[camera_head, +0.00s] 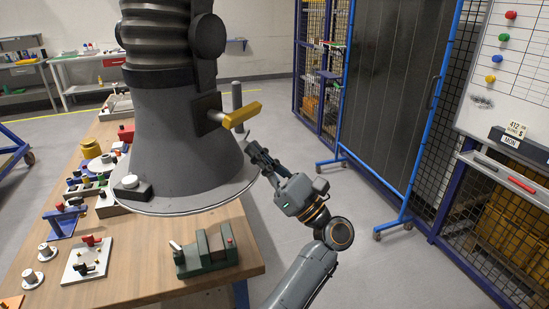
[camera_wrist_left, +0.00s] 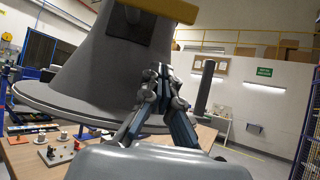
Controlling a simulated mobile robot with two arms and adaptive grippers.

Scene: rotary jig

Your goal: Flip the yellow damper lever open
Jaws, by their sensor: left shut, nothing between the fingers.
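The yellow damper lever (camera_head: 242,114) sticks out sideways from a short shaft on the neck of the large grey fume hood (camera_head: 190,160). In the left wrist view the lever (camera_wrist_left: 162,8) shows at the top edge, partly cut off, with the flared hood (camera_wrist_left: 95,75) behind and to the left. My left gripper (camera_head: 251,146) is shut and empty, just below the lever and beside the hood's flare. In the left wrist view my gripper's fingertips (camera_wrist_left: 160,71) are together and point up toward the lever, with no visible contact. My right gripper is not in view.
The wooden bench (camera_head: 140,285) under the hood holds several small fixtures and a green vise-like block (camera_head: 206,250). A dark screen panel with a blue frame (camera_head: 392,90) stands to the right. A grey upright post (camera_wrist_left: 204,88) rises right of my gripper. The floor between bench and screen is clear.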

